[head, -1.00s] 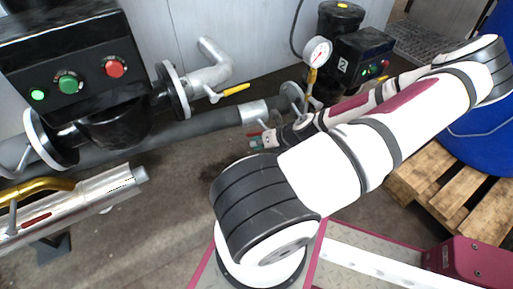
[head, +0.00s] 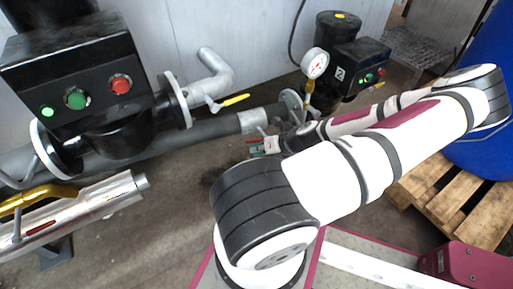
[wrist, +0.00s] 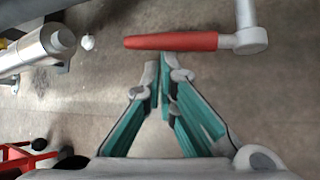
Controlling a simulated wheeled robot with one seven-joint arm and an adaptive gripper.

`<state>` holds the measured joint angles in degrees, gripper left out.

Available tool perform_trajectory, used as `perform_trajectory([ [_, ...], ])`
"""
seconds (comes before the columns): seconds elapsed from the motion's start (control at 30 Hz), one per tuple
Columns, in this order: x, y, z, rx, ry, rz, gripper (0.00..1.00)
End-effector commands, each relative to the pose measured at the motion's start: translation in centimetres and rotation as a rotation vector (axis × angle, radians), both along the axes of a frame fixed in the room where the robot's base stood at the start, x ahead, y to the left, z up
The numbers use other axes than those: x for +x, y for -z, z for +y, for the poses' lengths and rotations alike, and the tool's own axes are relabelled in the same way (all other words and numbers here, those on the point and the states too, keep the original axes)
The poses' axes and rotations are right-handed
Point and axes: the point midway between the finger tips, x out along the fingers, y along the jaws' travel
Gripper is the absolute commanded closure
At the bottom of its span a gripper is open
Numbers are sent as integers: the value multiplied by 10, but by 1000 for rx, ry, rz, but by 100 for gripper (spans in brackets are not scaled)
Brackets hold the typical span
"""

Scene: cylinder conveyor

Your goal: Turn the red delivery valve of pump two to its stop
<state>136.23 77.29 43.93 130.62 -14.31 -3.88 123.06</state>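The red valve handle (wrist: 170,41) lies level across the top of the wrist view. Its right end joins a grey valve stem (wrist: 248,38). My gripper (wrist: 166,66) has teal-padded fingers whose tips come together just below the handle in the picture, with no clear gap between them and nothing held. The tips look close to the handle, but I cannot tell whether they touch it. In the head view my gripper (head: 258,148) is small, beside the pipe below pump two (head: 340,60), and my arm hides part of that area.
Pump one (head: 75,75) with its button box stands at the left. A yellow handle (head: 236,100) sits on the pipe between the pumps. A pressure gauge (head: 315,63) stands by pump two. A wooden pallet (head: 450,195) and a blue drum (head: 485,130) are at the right.

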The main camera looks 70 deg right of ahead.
Motion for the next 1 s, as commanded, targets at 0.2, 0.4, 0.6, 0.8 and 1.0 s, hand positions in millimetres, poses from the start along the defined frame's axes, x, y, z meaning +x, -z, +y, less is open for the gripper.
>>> perform_trajectory([
  [0.2, 0, -6, -2, 30, 4, -26, 100],
  [0.4, -1, -13, -5, 93, 6, -71, 100],
  [0.6, -4, -21, -10, 193, 6, -143, 100],
  [0.8, -8, -30, -15, 323, 4, -235, 100],
  [1.0, -12, -38, -21, 368, 3, -267, 100],
])
